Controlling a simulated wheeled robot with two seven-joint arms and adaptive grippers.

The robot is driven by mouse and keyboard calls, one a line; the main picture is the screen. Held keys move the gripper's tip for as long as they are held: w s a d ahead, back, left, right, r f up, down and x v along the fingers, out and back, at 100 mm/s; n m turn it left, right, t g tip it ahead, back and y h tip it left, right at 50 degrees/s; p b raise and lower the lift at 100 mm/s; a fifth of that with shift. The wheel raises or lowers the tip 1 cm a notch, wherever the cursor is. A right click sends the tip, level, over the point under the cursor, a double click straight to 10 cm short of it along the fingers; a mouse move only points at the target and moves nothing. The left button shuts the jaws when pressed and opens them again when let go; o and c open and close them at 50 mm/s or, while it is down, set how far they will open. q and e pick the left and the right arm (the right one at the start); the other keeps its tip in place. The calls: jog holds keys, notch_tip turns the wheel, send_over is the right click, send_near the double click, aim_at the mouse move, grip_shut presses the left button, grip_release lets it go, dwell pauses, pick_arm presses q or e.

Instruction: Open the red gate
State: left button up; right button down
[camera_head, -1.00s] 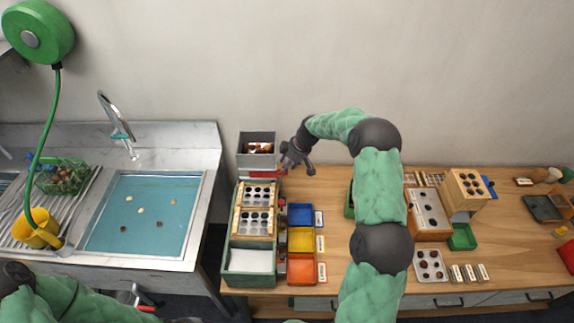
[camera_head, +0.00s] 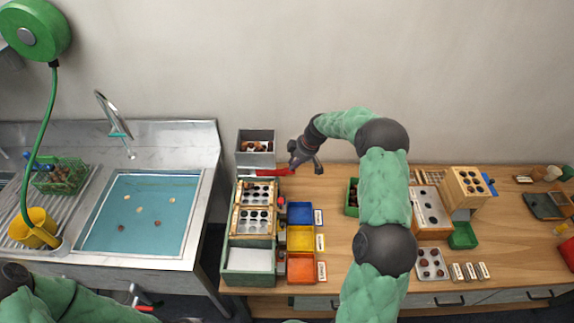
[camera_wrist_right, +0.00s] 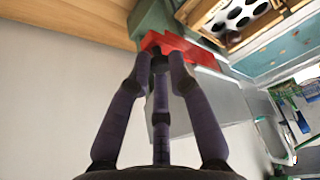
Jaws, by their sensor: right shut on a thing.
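The red gate (camera_head: 268,172) sits at the foot of the grey bin (camera_head: 256,141), which holds chestnuts, and sticks out to its right. My right gripper (camera_head: 294,166) is at the gate's right end. In the right wrist view the fingertips (camera_wrist_right: 160,62) are shut on the red gate (camera_wrist_right: 188,46), with the grey bin wall (camera_wrist_right: 212,100) beside it. The part of the gate between the fingers is hidden. My left arm shows at the bottom left, but its gripper is out of view.
Below the bin stands the green sorting machine (camera_head: 229,262) with a holed plate. Blue (camera_head: 300,213), yellow (camera_head: 301,239) and orange (camera_head: 301,268) trays line its right side. A sink (camera_head: 143,213) lies to the left.

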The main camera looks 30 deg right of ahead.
jog(key=shift+s+d, duration=0.5)
jog(key=shift+d, duration=0.3)
jog(key=c, duration=1.1)
grip_release()
jog(key=shift+c, duration=0.2)
jog(key=shift+r, duration=0.1)
jog(key=v, duration=1.1)
jog(key=shift+s+r, duration=0.15)
jog(key=shift+r, duration=0.2)
jog(key=shift+d, duration=0.15)
